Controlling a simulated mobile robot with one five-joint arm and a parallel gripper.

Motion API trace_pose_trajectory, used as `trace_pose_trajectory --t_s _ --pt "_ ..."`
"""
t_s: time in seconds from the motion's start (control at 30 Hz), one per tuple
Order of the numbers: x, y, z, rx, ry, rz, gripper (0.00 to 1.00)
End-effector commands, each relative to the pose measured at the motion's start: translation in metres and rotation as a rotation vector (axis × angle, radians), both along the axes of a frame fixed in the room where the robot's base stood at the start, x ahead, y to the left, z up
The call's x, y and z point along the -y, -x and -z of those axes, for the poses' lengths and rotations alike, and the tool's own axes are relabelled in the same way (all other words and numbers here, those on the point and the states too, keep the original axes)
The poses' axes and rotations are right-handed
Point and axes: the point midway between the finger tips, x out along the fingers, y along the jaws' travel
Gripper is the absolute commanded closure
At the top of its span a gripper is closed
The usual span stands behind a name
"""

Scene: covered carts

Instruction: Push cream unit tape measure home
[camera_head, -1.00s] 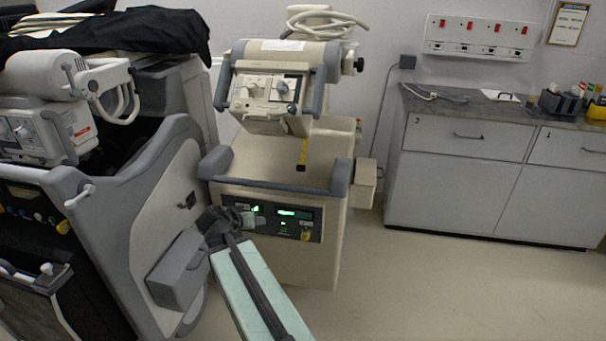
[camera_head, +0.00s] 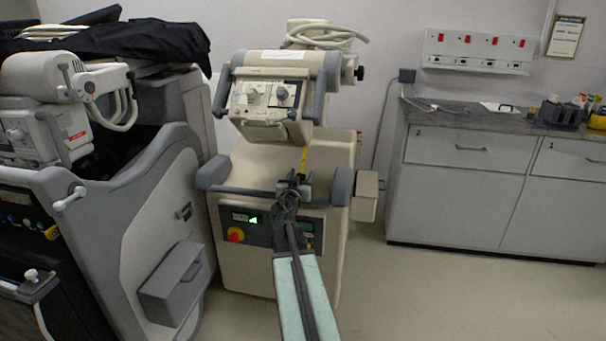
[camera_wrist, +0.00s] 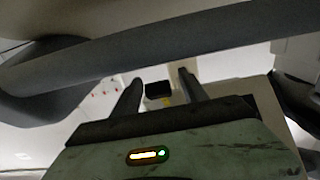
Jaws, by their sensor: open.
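The cream unit (camera_head: 262,270) stands in the middle of the head view, with a tilted control head above a grey-ended front ledge. A yellow tape strip (camera_head: 304,158) hangs below that head; its lower end is hidden behind my gripper (camera_head: 292,180). My gripper is at the unit's front, level with the grey bar, over part of the green-lit panel. In the wrist view my gripper (camera_wrist: 160,78) has its two dark fingers apart. A small black block (camera_wrist: 158,90) with a yellow patch shows between the fingers; I cannot tell whether they touch it.
A grey bar (camera_wrist: 190,45) crosses the wrist view close by the fingers. A grey and white cart (camera_head: 150,200) under a black cover (camera_head: 150,42) stands at left. A drawer cabinet (camera_head: 460,195) stands at right. The floor (camera_head: 440,300) before it is clear.

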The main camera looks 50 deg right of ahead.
Motion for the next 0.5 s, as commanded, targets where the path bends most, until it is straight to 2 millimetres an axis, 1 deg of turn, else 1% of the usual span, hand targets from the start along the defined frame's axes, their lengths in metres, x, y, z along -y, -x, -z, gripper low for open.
trace_pose_trajectory --t_s 0.03,0.1,0.37,0.4,0.47,0.5 --pt "0.0101 -0.0070 0.0001 0.000 0.000 0.002 0.49" --pt "0.0163 -0.0103 0.0001 0.000 0.000 0.002 0.49" --pt "0.0176 -0.0107 0.0001 0.000 0.000 0.001 0.49" --pt "0.0176 -0.0107 0.0001 0.000 0.000 0.001 0.60" --pt "0.0175 -0.0107 0.0001 0.000 0.000 0.001 0.77" --pt "0.0174 -0.0108 0.0001 0.000 0.000 0.000 0.88"
